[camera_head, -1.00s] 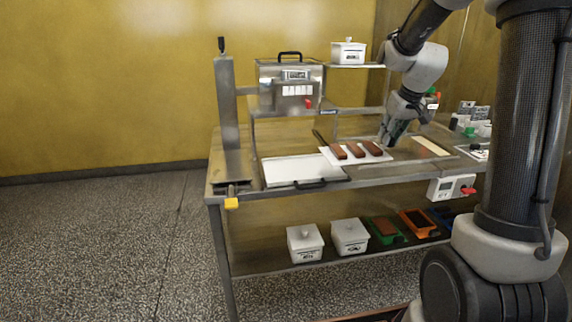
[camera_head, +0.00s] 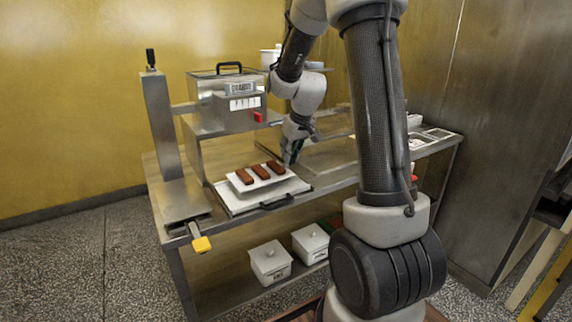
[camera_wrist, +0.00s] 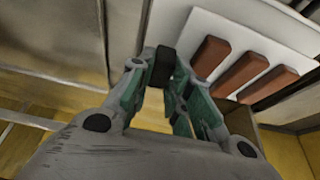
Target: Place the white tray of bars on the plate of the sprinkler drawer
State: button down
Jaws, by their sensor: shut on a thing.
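The white tray (camera_head: 263,185) carries three brown bars (camera_head: 261,172) in a row. My gripper (camera_head: 289,162) is shut on the tray's right edge. The tray is over the white plate (camera_head: 229,200) of the sprinkler drawer, which juts out at the front with a black handle (camera_head: 277,203). I cannot tell whether the tray touches the plate or hangs just above it. In the wrist view, the tray (camera_wrist: 178,28) and its bars (camera_wrist: 245,70) lie beyond my gripper (camera_wrist: 172,72). The plate's middle is hidden by the tray.
The steel sprinkler box (camera_head: 226,102) with a red knob stands behind the drawer. A steel post (camera_head: 163,125) rises at the left, with a yellow-ended lever (camera_head: 201,244) at the bench's front corner. White lidded boxes (camera_head: 270,262) stand on the lower shelf.

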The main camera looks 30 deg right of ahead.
aim_at(291, 162)
notch_tip(291, 162, down, 4)
jog(key=shift+r, duration=0.2)
jog(key=c, duration=1.3)
grip_release()
jog(key=v, duration=1.1)
jog(key=s+a+r, duration=0.2)
jog(key=s, duration=0.7)
jog(key=s+a+r, duration=0.2)
jog(key=s+a, duration=0.1)
jog(key=s, duration=0.5)
jog(key=s+a+r, duration=0.2)
jog(key=s, duration=0.7)
jog(key=shift+s+a+r, duration=0.15)
jog(key=shift+s+r, duration=0.05)
jog(key=shift+s, duration=0.15)
